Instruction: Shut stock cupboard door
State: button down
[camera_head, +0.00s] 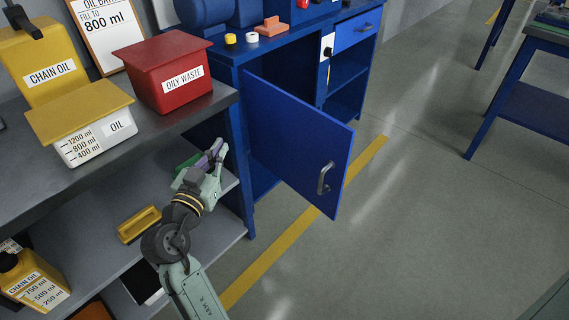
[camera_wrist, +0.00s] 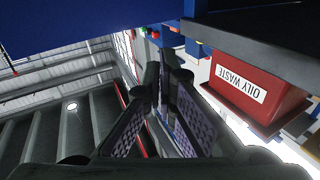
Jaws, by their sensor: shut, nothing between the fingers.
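The stock cupboard door (camera_head: 290,135) is a blue panel with a grey bar handle (camera_head: 324,178). It stands wide open, swung out from the blue cupboard (camera_head: 238,150) over the floor. My gripper (camera_head: 216,148) is shut and empty, to the left of the door and apart from it, in front of the grey shelf unit. In the wrist view the dark fingers (camera_wrist: 160,105) fill the middle. The blue surface across the top left of the wrist view cannot be told for sure. The inside of the cupboard is mostly hidden behind the door.
On the grey bench stand a red oily waste bin (camera_head: 168,75), a white oil container (camera_head: 95,130) and a yellow chain oil can (camera_head: 42,68). A yellow object (camera_head: 138,224) lies on the shelf below. The floor (camera_head: 400,220) right of the door is clear.

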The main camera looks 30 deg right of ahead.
jog(key=s+d+f+m+g+h, duration=0.5)
jog(key=s+d+f+g, duration=0.35)
jog(key=s+d, duration=0.35)
jog(key=p, duration=0.4)
send_near(339, 156)
jog(key=x, duration=0.5)
jog(key=shift+w+d+r, duration=0.1)
jog(key=shift+d+r, duration=0.15)
jog(key=shift+d, duration=0.05)
jog(key=shift+w+d+f, duration=0.15)
jog(key=shift+w+d, duration=0.1)
jog(key=shift+d, duration=0.4)
